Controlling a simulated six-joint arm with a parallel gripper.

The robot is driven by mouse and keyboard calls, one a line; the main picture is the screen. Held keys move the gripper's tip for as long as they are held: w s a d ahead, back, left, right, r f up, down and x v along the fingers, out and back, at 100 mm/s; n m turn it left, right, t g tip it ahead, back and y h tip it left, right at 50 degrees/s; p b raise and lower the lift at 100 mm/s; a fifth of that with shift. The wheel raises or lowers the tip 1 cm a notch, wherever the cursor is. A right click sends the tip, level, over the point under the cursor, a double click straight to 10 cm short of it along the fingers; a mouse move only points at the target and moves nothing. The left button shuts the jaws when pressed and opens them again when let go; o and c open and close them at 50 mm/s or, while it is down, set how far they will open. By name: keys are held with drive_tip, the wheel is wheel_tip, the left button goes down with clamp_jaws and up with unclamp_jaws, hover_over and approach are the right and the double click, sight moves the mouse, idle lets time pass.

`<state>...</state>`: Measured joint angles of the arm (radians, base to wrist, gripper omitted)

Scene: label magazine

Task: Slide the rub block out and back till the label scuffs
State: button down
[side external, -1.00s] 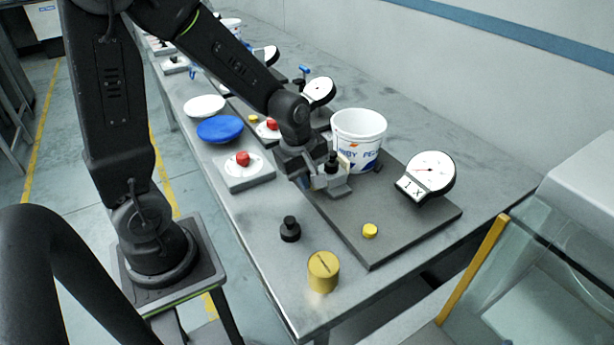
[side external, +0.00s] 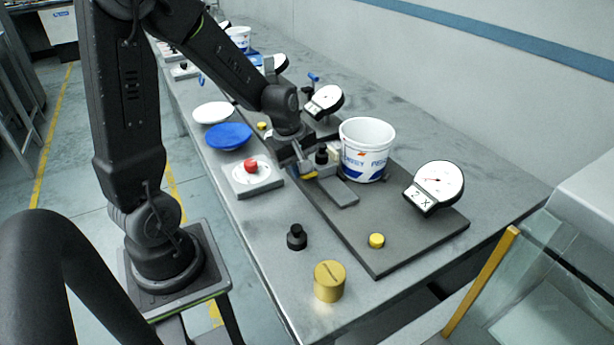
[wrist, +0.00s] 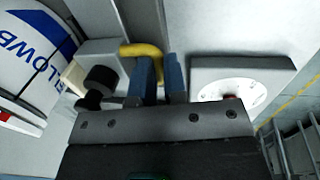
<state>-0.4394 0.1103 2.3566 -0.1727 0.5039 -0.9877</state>
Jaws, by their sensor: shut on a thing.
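A white tub (side external: 366,135) with a blue-lettered label (side external: 368,166) stands on a dark grey base plate; any scuffing is too small to tell. The label also shows at the left of the wrist view (wrist: 38,62). The rub block (wrist: 103,54) is grey with a black knob (side external: 321,156) and sits beside the tub, at the label side. Its yellow handle (wrist: 141,50) passes between the fingers of my gripper (wrist: 160,76), which is shut on it. A bare grey slide strip (side external: 341,193) extends from the block towards the front.
A dial gauge (side external: 438,183) with a counter reading 2 X stands right of the tub. A yellow button (side external: 376,240), a brass weight (side external: 329,281) and a black knobbed weight (side external: 297,237) are nearer the front. A red-button box (side external: 252,176) stands left of my gripper.

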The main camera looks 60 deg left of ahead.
drive_tip(key=shift+a, duration=0.2)
drive_tip(key=c, duration=1.2)
unclamp_jaws()
drive_tip(key=shift+o, duration=0.2)
wheel_tip(320, 180, up, 14)
drive_tip(key=s, duration=0.2)
drive_tip(key=shift+s+f, duration=0.2)
drive_tip(key=shift+s, duration=0.15)
drive_tip(key=s+d+r+m+t, duration=0.1)
drive_tip(key=s+d+m, duration=0.3)
drive_tip(key=m, duration=0.5)
drive_tip(key=s+d+m+t, duration=0.2)
drive_tip(key=s+d+m, duration=0.2)
drive_tip(key=d+m, duration=0.5)
drive_tip(key=shift+s+d+r, duration=0.2)
drive_tip(key=shift+s+r, duration=0.15)
drive_tip(key=shift+s, duration=0.05)
